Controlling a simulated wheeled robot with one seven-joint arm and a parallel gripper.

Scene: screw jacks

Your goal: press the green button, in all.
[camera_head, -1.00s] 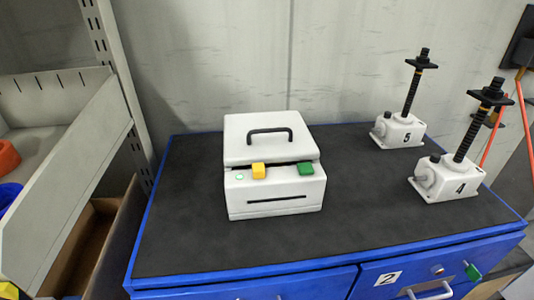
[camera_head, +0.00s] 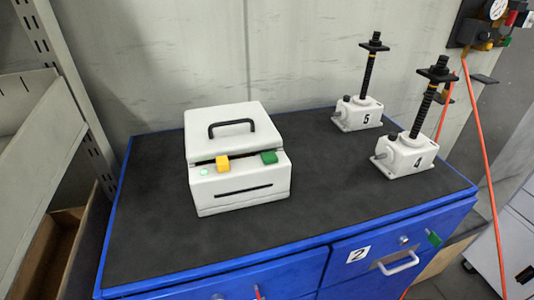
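A green button (camera_head: 269,157) sits at the right of the front top edge of a white box-like machine (camera_head: 238,190). A yellow button (camera_head: 222,163) is to its left, and a small lit green light (camera_head: 204,172) is further left. The machine has a black handle (camera_head: 231,127) on its lid and a dark slot in its front. It stands on the dark top of a blue cabinet (camera_head: 140,235). My gripper is not in view.
Two screw jacks, marked 5 (camera_head: 358,112) and 4 (camera_head: 405,153), stand upright at the right of the cabinet top. A grey shelf rack (camera_head: 50,130) is at the left. An orange hose (camera_head: 483,170) hangs at the right. The top in front of the machine is clear.

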